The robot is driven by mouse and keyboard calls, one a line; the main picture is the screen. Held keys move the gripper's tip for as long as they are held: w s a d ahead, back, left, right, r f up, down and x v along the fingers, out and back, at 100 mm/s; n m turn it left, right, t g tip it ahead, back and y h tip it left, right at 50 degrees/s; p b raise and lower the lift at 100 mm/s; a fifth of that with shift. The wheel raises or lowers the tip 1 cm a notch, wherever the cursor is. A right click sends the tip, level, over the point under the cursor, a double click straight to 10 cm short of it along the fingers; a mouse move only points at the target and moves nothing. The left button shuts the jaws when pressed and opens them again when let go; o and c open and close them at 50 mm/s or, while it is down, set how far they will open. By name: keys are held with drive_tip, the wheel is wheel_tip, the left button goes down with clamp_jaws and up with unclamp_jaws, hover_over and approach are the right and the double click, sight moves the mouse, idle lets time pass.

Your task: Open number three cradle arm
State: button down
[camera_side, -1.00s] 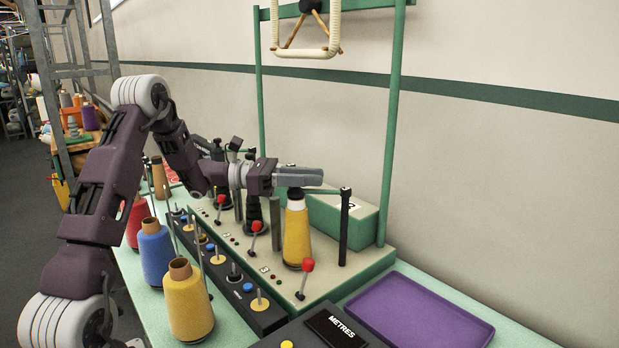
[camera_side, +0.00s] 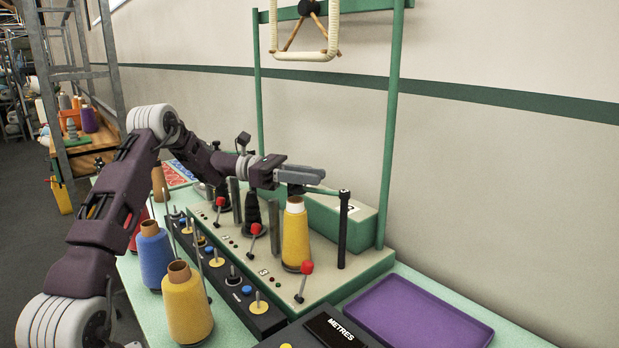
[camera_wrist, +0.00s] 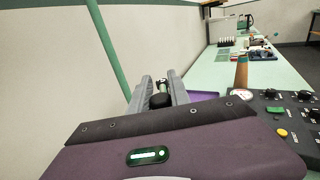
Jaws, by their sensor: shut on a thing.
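A gap shows between the gripper and the cone top. In the wrist view my two grey fingers (camera_wrist: 160,88) straddle a dark round part (camera_wrist: 160,101). The exact grip is partly hidden.
A red-knobbed lever (camera_side: 305,268) stands in front of the yellow cone, by the label 3. A green box (camera_side: 360,221) sits behind the post. A green upright (camera_side: 389,150) rises close by. A purple tray (camera_side: 420,315) lies to the right. Loose cones (camera_side: 187,303) stand in front.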

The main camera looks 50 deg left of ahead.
drive_tip(key=c, duration=1.3)
unclamp_jaws()
drive_tip(key=shift+o, duration=0.2)
drive_tip(key=v, duration=0.7)
